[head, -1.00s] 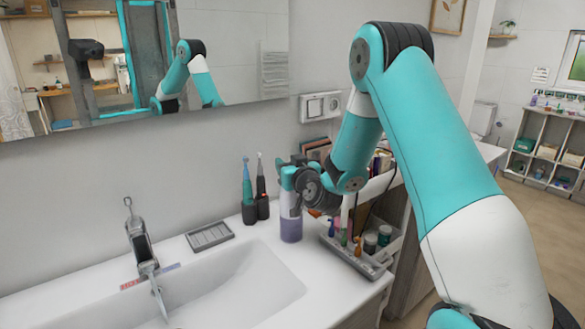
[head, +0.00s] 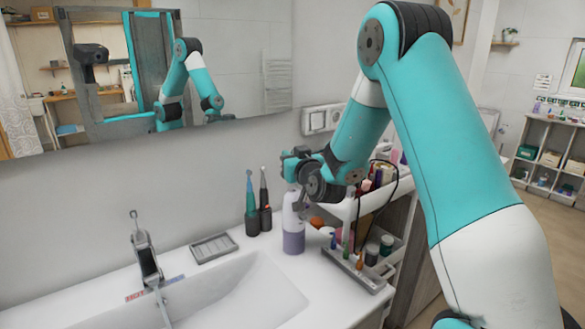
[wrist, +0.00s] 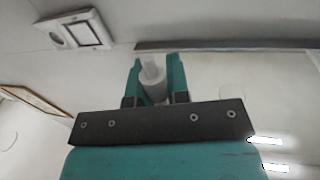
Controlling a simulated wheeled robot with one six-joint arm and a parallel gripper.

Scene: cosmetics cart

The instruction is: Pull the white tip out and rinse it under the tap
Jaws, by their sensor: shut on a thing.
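My gripper (head: 290,165) is shut on a small white cylindrical tip (wrist: 152,80), which shows between its teal fingers in the wrist view (wrist: 153,72). In the head view the tip is too small and too hidden to make out. A bottle-shaped body (head: 293,238), white above and purple below, stands upright on the counter just below my gripper. Whether the tip is fully clear of it I cannot tell. The tap (head: 146,258) stands to the left behind the white sink basin (head: 235,300). I cannot tell whether water runs.
Two toothbrush-like handles, one teal (head: 251,210) and one black (head: 265,205), stand left of the bottle. A grey soap dish (head: 213,248) lies between them and the tap. A cart (head: 372,280) with small bottles is at right. The mirror (head: 230,75) hangs above.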

